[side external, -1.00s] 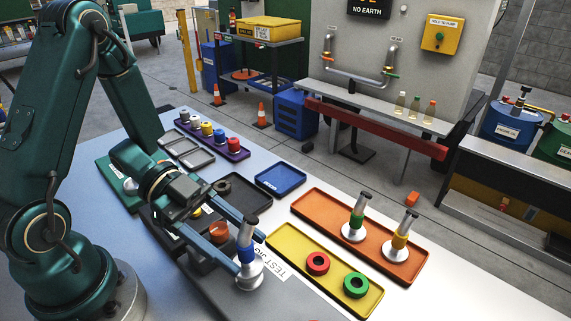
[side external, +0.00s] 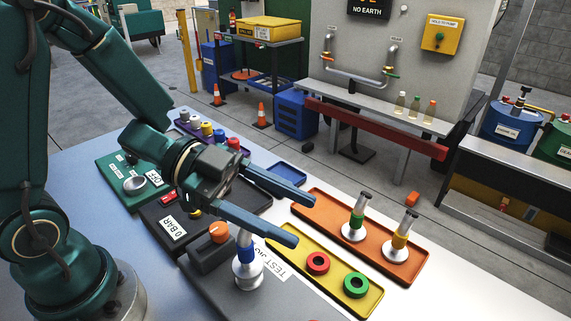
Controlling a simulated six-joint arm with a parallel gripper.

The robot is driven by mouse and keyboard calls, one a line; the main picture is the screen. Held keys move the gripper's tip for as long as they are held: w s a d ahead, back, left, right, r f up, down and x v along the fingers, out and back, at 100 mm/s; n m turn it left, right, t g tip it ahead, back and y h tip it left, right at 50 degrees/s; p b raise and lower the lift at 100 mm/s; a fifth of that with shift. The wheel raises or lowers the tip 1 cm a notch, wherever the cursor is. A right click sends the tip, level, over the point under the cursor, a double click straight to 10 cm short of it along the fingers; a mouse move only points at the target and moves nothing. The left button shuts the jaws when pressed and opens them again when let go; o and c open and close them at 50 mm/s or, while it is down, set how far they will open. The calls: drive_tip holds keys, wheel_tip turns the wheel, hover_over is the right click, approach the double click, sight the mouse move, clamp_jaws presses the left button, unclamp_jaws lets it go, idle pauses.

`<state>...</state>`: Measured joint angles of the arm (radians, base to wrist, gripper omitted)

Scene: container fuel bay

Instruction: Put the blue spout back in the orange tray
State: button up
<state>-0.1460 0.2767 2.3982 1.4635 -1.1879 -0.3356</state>
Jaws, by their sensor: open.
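The blue spout (side external: 245,255), a metal nozzle with a blue band and a round flange, stands upright on the grey test jig plate (side external: 222,290). Its dark tip is hidden behind a finger of my gripper. My gripper (side external: 302,221) is open and empty, its two blue fingers spread above the spout and pointing right. The orange tray (side external: 316,212) lies to the right.
A yellow tray (side external: 335,291) with a red ring (side external: 317,263) and a green ring (side external: 356,284) lies between jig and orange tray. A block with an orange knob (side external: 219,233) stands just left of the blue spout. A blue tray (side external: 287,172) lies behind.

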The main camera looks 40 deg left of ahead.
sight(238, 238)
drive_tip(key=w+a+r+n+t+y, duration=0.1)
drive_tip(key=w+a+n+t+y, duration=0.25)
drive_tip(key=w+n+y, duration=0.4)
drive_tip(key=s+f+n+g+y, duration=0.1)
drive_tip(key=s, duration=0.3)
drive_tip(key=s+n+g+y, duration=0.2)
drive_tip(key=s, duration=0.2)
drive_tip(key=s+f+n+g+y, duration=0.1)
drive_tip(key=s+g, duration=0.1)
drive_tip(key=s, duration=0.3)
drive_tip(key=shift+a+f+n+y, duration=0.25)
drive_tip(key=shift+a+f+y, duration=0.1)
drive_tip(key=shift+a, duration=0.05)
drive_tip(key=shift+x, duration=2.5)
drive_tip(key=shift+s, duration=0.1)
clamp_jaws()
